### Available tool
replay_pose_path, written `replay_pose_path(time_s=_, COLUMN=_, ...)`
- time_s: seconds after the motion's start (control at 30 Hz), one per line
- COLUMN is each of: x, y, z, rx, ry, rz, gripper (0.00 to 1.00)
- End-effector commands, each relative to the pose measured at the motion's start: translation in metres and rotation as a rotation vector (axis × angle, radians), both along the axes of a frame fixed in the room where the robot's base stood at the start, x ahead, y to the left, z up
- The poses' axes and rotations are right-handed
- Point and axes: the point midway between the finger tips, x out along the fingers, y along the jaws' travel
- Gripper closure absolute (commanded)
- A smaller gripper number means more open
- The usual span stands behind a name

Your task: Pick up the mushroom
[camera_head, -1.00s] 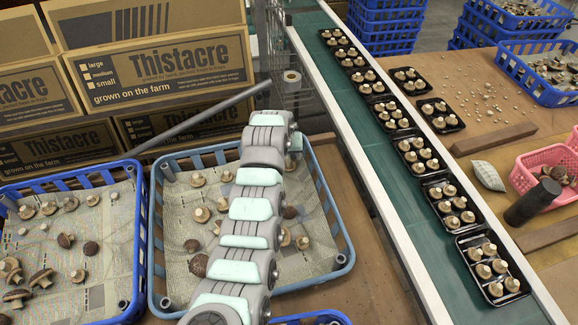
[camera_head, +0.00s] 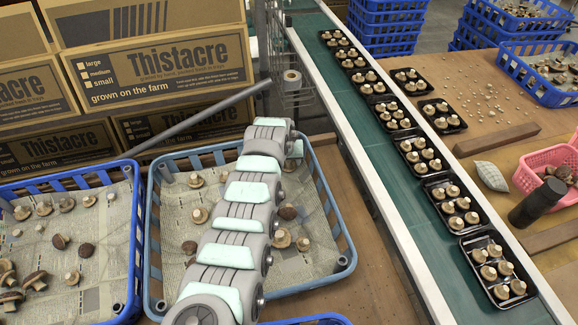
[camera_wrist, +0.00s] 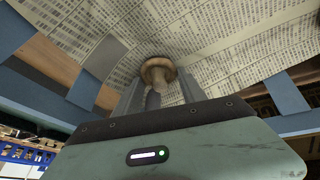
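In the head view my arm reaches over the middle blue basket (camera_head: 345,262), and my gripper is hidden. Several mushrooms lie in that basket, among them one at its left (camera_head: 198,215) and one to the right of my arm (camera_head: 303,244).
A second blue basket (camera_head: 138,235) with mushrooms stands at the left. A green conveyor (camera_head: 405,215) carries black trays of mushrooms (camera_head: 496,270) on the right. Cardboard boxes (camera_head: 160,75) stand behind the baskets, and a grey bar (camera_head: 200,118) slants in front of them.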

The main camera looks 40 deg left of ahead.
Motion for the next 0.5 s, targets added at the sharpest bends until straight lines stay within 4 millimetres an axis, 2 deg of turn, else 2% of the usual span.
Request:
replay_pose_path(time_s=0.03, x=0.0000, y=0.0000, z=-0.0001, rx=0.000, ry=0.000, rz=0.000, gripper=0.57)
replay_pose_path(time_s=0.23, x=-0.0001, y=-0.0001, z=-0.0003, rx=0.000, ry=0.000, rz=0.000, gripper=0.72)
replay_pose_path(time_s=0.5, x=0.0000, y=-0.0001, z=0.0010, rx=0.000, ry=0.000, rz=0.000, gripper=0.72)
